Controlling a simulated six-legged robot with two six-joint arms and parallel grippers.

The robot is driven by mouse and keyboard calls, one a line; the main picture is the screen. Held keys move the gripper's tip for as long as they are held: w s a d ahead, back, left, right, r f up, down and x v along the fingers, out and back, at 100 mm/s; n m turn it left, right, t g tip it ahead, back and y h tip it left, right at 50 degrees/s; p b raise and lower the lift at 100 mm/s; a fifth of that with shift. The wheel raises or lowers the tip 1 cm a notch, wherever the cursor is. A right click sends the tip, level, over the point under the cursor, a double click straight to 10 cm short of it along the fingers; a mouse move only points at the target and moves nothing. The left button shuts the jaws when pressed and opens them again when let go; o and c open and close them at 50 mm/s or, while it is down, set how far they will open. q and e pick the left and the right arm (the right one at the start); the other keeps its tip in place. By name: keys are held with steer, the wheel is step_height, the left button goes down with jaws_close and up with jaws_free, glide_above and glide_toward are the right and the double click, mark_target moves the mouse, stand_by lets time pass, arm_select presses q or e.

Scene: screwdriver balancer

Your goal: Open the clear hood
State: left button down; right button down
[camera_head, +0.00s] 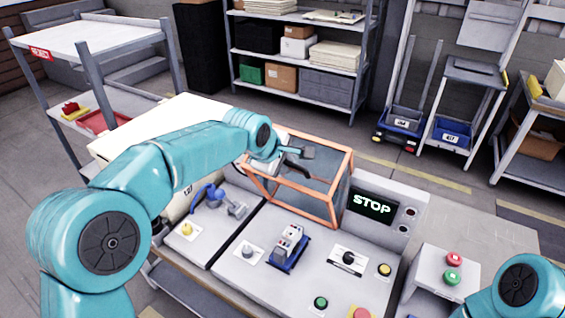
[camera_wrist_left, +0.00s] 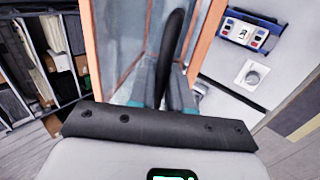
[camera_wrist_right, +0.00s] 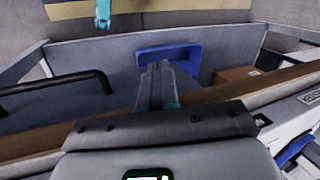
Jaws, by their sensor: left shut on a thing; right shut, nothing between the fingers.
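The clear hood (camera_head: 322,178) has an orange frame and stands on the grey bench, left of the STOP display. I cannot tell how far it is raised. Its orange frame also shows in the left wrist view (camera_wrist_left: 208,40). My left gripper (camera_head: 300,153) is at the hood. In the left wrist view my left fingers (camera_wrist_left: 172,90) are shut on a black curved handle (camera_wrist_left: 174,42) in front of the clear panel. My right gripper is outside the head view; in the right wrist view its fingers (camera_wrist_right: 156,78) are shut and empty.
The bench holds a blue fixture (camera_head: 290,247), several buttons and a blue clamp tool (camera_head: 222,199). The STOP display (camera_head: 372,204) is right of the hood. A button box (camera_head: 440,277) stands at the right. In the right wrist view a blue bin (camera_wrist_right: 170,55) lies beyond the fingers.

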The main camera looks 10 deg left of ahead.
arm_select(q)
steer(key=shift+w, duration=0.1)
arm_select(e)
steer(key=shift+w, duration=0.3)
arm_select(q)
steer(key=c, duration=1.3)
jaws_free()
steer(key=shift+r, duration=0.1)
arm_select(e)
steer(key=shift+s, duration=0.2)
